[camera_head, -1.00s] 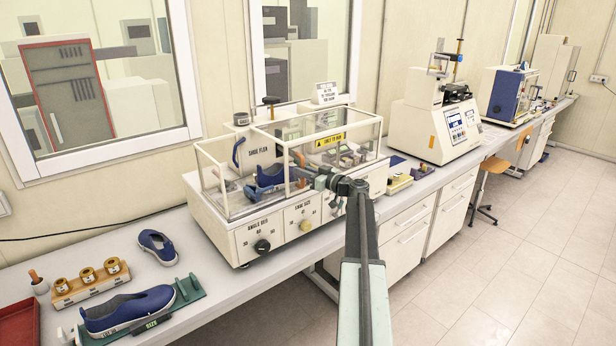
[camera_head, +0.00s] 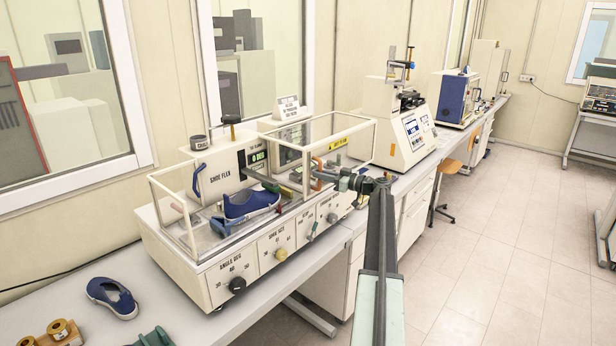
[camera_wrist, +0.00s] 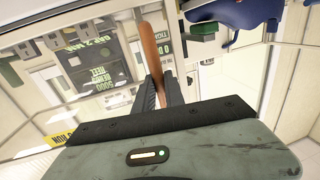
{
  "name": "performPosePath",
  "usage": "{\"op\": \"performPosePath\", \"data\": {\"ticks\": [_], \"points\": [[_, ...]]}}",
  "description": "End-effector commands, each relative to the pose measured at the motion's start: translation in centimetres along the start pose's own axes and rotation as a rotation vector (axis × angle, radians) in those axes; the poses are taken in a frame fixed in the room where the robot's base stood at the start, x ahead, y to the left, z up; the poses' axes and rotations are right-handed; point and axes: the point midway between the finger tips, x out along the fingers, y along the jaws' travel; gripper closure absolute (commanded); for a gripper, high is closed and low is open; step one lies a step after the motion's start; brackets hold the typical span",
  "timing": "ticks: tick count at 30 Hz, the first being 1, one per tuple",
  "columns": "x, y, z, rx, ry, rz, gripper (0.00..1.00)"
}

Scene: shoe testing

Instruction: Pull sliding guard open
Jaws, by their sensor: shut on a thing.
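The sliding guard (camera_head: 368,143) is a clear panel box in a cream frame with a yellow warning label. It stands toward the right end of the shoe flex machine (camera_head: 185,262). Its orange handle (camera_head: 318,163) is partly hidden by my gripper (camera_head: 316,179). In the wrist view the handle (camera_wrist: 151,50) is an orange-brown bar between the two dark fingers of my gripper (camera_wrist: 158,88), which is shut on it. A blue shoe (camera_head: 252,203) sits in the machine, left of the guard, and shows at the top right of the wrist view (camera_wrist: 232,13).
A fixed clear enclosure (camera_head: 160,208) covers the machine's left end. Knobs (camera_head: 237,285) line its front. Another blue shoe (camera_head: 112,297) lies on the bench at left. A cream tester (camera_head: 405,135) stands to the right. The floor (camera_head: 480,275) at right is clear.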

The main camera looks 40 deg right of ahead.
Motion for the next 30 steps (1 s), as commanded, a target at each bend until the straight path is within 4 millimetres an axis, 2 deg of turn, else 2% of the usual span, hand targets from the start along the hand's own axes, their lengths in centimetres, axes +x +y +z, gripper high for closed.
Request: {"op": "performPosePath", "data": {"ticks": [9, 10, 12, 23, 26, 30], "points": [[1.9, -1.2, 0.0, 0.000, 0.000, -0.026, 1.00], [2.0, -1.3, 0.0, 0.000, 0.001, -0.027, 0.83], [2.2, -1.4, 0.0, 0.000, 0.001, -0.029, 0.64], [2.1, -1.4, 0.0, 0.000, 0.001, -0.030, 0.64], [1.2, -1.4, 0.0, 0.001, 0.001, -0.028, 0.64], [-1.1, -1.3, 0.0, 0.001, 0.001, -0.028, 0.64]]}}
